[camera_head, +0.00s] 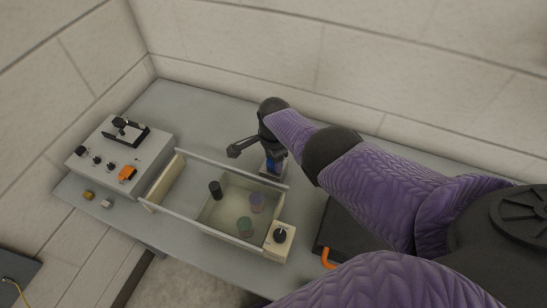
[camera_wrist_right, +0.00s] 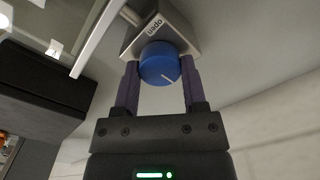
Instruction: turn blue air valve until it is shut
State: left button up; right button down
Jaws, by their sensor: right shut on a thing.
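My right gripper (camera_wrist_right: 159,80) is shut on the knob, one finger on each side. In the head view, the blue knob (camera_head: 271,163) is small and partly hidden by my right gripper (camera_head: 274,156), which reaches down over it behind the drawer. My left gripper is not in view.
A grey control box (camera_head: 148,160) stands left. The bench's back left is clear.

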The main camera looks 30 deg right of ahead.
jog(key=shift+c, duration=1.6)
grip_release()
jog(key=shift+d+r, duration=0.1)
jog(key=shift+o, duration=0.9)
notch_tip(320, 180, up, 10)
jog(key=p, duration=0.8)
